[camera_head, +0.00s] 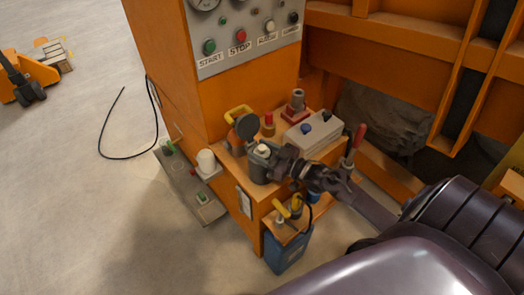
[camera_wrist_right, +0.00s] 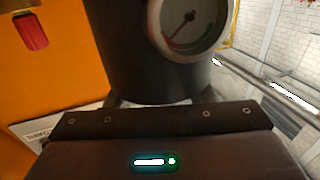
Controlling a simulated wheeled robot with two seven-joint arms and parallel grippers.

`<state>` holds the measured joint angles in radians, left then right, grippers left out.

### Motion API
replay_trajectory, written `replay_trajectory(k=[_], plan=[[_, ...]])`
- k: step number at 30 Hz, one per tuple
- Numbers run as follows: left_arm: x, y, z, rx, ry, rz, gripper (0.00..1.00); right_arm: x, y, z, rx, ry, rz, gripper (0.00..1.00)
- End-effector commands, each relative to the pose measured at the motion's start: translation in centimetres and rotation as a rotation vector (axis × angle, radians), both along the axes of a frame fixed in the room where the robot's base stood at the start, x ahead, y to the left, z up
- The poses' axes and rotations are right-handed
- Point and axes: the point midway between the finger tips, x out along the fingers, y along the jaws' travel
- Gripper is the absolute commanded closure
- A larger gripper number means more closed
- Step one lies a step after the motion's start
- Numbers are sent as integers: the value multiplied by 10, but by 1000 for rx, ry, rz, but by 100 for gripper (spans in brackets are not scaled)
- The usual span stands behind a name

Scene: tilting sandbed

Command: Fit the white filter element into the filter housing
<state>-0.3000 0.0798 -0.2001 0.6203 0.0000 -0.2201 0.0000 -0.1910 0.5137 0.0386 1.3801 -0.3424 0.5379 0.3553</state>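The filter housing (camera_head: 259,169) is a dark grey canister on the orange shelf. Something white (camera_head: 263,151) shows at its top; I cannot tell whether this is the filter element or part of the housing. A white rounded cylinder (camera_head: 206,160), which looks like a filter element, stands on a pale pad left of the shelf. My right gripper (camera_head: 281,164) is at the right side of the housing, very close or touching. In the right wrist view a dark cylinder (camera_wrist_right: 125,55) with a round gauge fills the middle; the finger gap is not clear. My left gripper is not in view.
A hinged disc lid (camera_head: 246,127) with a yellow handle stands up behind the housing. A grey box (camera_head: 313,131), a red-based fitting (camera_head: 296,107) and a red-handled lever (camera_head: 359,139) crowd the shelf. A blue container (camera_head: 288,250) hangs below. Floor at left is mostly free.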

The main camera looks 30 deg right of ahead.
Motion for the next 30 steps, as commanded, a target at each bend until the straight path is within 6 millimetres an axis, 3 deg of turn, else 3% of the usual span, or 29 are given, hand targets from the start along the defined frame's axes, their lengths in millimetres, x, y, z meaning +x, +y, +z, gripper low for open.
replay_trajectory(k=[1,4,13,24,30], plan=[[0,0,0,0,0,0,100,-1,1,-3,0,7,2,42],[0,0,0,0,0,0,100,-2,2,-4,1,9,3,29],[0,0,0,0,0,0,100,-7,1,-7,1,17,4,29],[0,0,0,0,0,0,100,-59,-24,-6,-2,14,0,29],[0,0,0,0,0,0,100,-73,-31,-3,-1,6,-1,29]])
